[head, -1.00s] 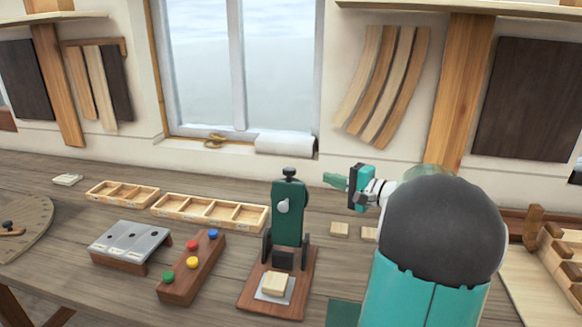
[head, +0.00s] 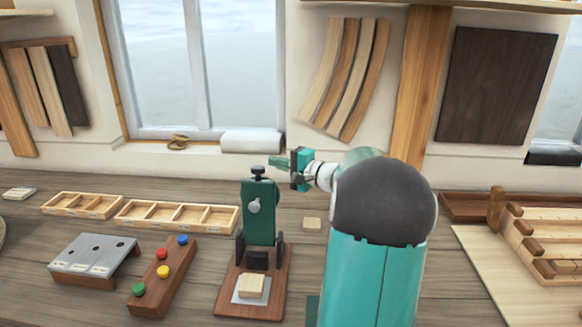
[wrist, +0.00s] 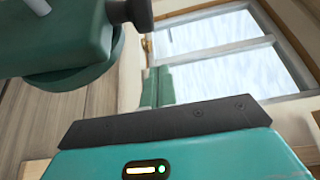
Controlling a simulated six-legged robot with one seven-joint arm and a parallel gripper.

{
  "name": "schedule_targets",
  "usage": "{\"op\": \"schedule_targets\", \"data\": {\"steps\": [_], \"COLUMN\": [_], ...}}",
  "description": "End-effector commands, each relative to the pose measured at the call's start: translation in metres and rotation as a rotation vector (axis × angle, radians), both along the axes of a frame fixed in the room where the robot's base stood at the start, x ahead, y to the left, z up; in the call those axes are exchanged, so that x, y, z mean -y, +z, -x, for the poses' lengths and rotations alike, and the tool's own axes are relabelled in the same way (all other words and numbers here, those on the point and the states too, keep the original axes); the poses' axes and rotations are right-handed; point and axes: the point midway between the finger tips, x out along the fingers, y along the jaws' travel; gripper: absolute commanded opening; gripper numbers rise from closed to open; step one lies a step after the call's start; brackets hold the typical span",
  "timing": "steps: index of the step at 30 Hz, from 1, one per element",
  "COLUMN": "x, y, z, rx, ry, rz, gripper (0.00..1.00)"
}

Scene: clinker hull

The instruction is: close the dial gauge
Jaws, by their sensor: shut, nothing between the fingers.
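The dial gauge has a green head (head: 260,212) with a black knob on top and a pale round part on its front. The head stands upright between dark brackets on a wooden base (head: 229,300). A pale wooden block (head: 252,286) lies on a grey plate at the front of the base, with nothing over it. My gripper (head: 277,163) is shut and empty, close to the right of the black knob in the head view; I cannot tell if they touch. The wrist view shows part of the green head (wrist: 60,40) at upper left and my green fingers (wrist: 160,85).
Wooden compartment trays (head: 180,214) lie behind and left. A grey-topped block (head: 95,255) and a wooden bar with coloured knobs (head: 162,275) stand left of the gauge. A slotted wooden rack (head: 545,240) is at far right.

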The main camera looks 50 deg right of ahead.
Motion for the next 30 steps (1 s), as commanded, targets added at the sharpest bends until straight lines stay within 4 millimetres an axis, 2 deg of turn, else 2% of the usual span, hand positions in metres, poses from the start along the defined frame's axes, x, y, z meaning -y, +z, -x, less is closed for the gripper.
{"op": "schedule_targets", "data": {"steps": [2, 7, 12, 30], "x": [-0.003, -0.023, -0.036, -0.037], "y": [0.000, 0.001, 0.001, 0.002], "z": [-0.015, -0.003, 0.002, 0.003], "rx": [0.000, 0.000, 0.000, 0.005], "ry": [0.002, -0.001, 0.000, 0.000], "rz": [0.000, 0.000, 0.000, 0.008], "gripper": [0.00, 0.00, 0.00, 0.00]}}
